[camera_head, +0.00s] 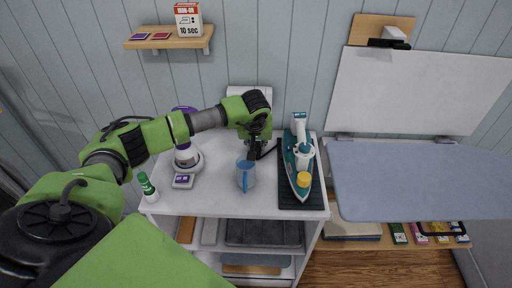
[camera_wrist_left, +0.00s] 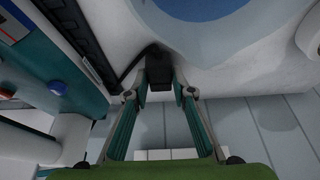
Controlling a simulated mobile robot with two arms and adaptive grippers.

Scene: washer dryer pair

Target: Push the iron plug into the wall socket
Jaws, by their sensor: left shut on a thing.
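The teal and white iron (camera_head: 299,170) rests on a dark mat (camera_head: 290,202) at the right of the white cabinet top. My left gripper (camera_head: 255,150) points down behind the blue mug. In the left wrist view its two fingers (camera_wrist_left: 160,92) are closed on the black iron plug (camera_wrist_left: 157,68), whose dark cord runs off beside it. A white plate (camera_head: 237,91) on the wall, behind my left wrist, looks like the wall socket; my arm hides much of it and no holes can be made out. The plug appears apart from it. My right gripper is not in view.
A white and purple device (camera_head: 186,158) and a green-capped bottle (camera_head: 147,187) stand to the left. A shelf (camera_head: 168,42) is above; a folding ironing board (camera_head: 415,180) is at the right.

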